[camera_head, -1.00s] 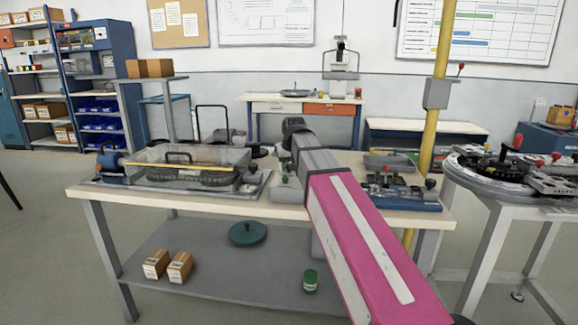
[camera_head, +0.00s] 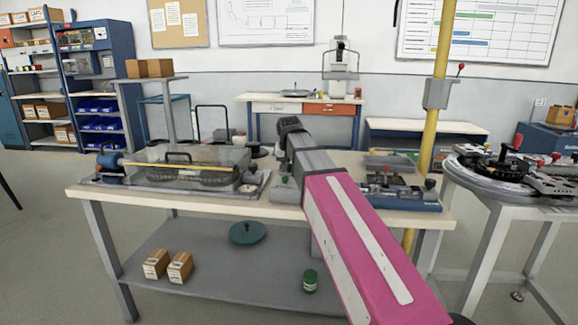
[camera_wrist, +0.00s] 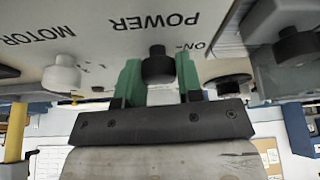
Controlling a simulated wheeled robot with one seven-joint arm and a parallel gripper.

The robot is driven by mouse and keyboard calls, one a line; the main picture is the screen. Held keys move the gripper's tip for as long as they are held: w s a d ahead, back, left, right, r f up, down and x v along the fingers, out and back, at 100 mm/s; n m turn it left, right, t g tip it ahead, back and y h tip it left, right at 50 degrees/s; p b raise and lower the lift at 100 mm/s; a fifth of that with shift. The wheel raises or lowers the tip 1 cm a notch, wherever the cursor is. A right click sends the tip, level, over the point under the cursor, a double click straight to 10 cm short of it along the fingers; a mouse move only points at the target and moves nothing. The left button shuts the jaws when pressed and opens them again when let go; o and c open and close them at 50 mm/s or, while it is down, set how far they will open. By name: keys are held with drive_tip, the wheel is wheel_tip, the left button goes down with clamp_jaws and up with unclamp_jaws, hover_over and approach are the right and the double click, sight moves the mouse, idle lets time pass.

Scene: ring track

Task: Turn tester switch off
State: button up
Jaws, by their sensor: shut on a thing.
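The tester panel (camera_wrist: 95,30) fills the top of the wrist view, pale and upside down, with the printed words MOTOR, POWER and ON. A black switch knob (camera_wrist: 158,66) sits beside the word POWER. My gripper (camera_wrist: 158,80) has its two green fingers on either side of this knob and is shut on it. In the head view my pink and grey arm reaches over the bench (camera_head: 230,207); my fingertips and the switch are hidden there.
A white knob (camera_wrist: 61,74) and another black knob (camera_wrist: 295,46) flank the gripper. In the head view a clear-covered box (camera_head: 190,165) stands left of my arm, and a blue fixture (camera_head: 400,195) stands right. A yellow post (camera_head: 432,120) rises behind.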

drive_tip(key=o, duration=0.9)
drive_tip(key=v, duration=1)
drive_tip(key=shift+s+r, duration=0.15)
drive_tip(key=shift+r, duration=0.25)
